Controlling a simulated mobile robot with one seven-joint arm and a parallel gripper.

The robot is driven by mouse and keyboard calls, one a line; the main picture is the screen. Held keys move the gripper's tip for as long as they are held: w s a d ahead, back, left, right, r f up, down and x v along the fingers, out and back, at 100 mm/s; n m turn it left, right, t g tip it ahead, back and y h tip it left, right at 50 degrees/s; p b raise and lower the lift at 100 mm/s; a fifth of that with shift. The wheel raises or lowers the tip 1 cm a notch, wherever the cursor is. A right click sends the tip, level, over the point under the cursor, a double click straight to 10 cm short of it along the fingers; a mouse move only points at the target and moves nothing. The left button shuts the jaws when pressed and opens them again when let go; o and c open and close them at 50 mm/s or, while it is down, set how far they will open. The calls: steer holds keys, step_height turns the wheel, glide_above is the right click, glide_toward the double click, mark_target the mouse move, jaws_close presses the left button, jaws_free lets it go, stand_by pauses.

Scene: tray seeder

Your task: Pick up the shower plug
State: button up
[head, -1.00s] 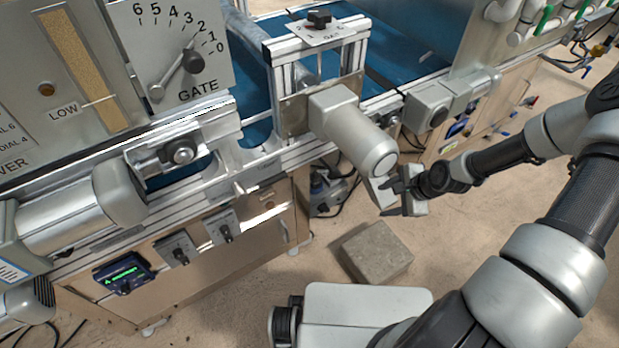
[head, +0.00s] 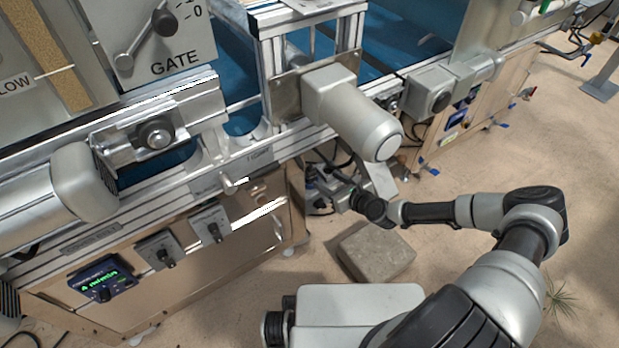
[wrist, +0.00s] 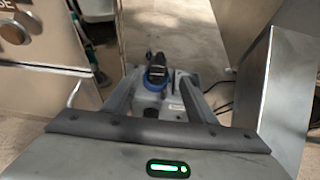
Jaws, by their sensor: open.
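I cannot clearly make out a shower plug in either view. In the wrist view a dark, upright piece with a blue part around it (wrist: 155,75) stands on a pale grey unit (wrist: 150,103); I cannot tell whether it is the plug. My gripper (wrist: 158,80) is open. Its two fingers reach forward on either side of the dark piece in the picture; contact cannot be seen. In the head view my gripper (head: 350,197) is low beside the machine's frame, below the grey cylindrical motor (head: 352,112), partly blending into grey equipment there.
The motor juts out above my arm's end. A metal panel (wrist: 285,85) stands close on the right in the wrist view, and a cabinet (wrist: 45,55) on the left. A concrete block (head: 377,252) lies on the floor. Open floor is to the right.

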mark_target(311, 171)
steer(key=x, duration=0.4)
steer(key=shift+w+a+f+b, duration=0.2)
steer(key=shift+w+b, duration=0.1)
steer(key=shift+b, duration=0.05)
steer(key=shift+b+x, duration=0.65)
steer(key=shift+x, duration=2)
steer(key=shift+a+r, duration=0.15)
steer(key=shift+r, duration=0.1)
steer(key=c, duration=1.3)
